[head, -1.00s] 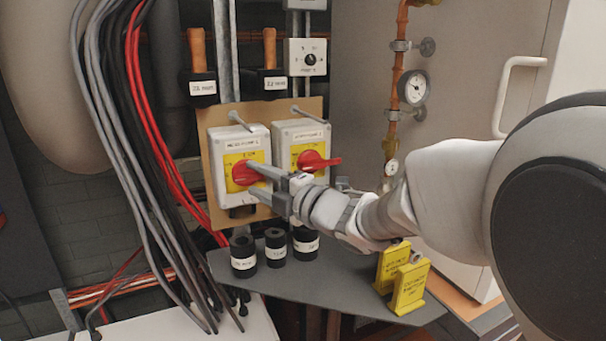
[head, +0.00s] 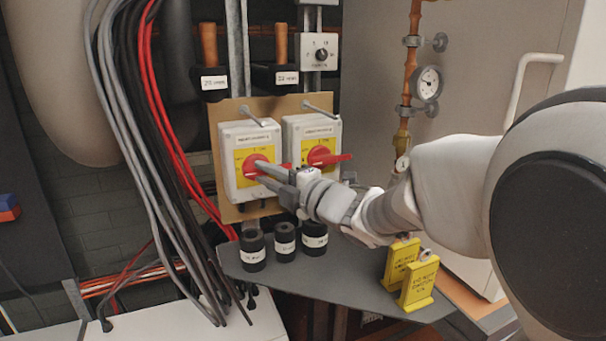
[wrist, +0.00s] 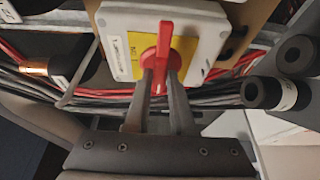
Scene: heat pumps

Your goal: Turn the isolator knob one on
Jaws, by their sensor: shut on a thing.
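The left isolator is a white box (head: 234,134) with a yellow plate and a red knob (head: 251,161); its small label is hard to read. It fills the top middle of the wrist view (wrist: 204,28). My gripper (head: 260,171) is at this knob from the right. In the wrist view, my gripper (wrist: 160,78) has its fingers on either side of the red handle (wrist: 165,38), shut on it. In the head view my fingers hide much of the handle; a red end shows just above them, pointing right.
A second isolator (head: 297,132) stands close on the right, its red handle (head: 335,159) pointing right. Black cylinders (head: 285,240) and yellow tags (head: 418,282) stand on the grey shelf (head: 340,285) below. Cables (head: 150,150) hang at left.

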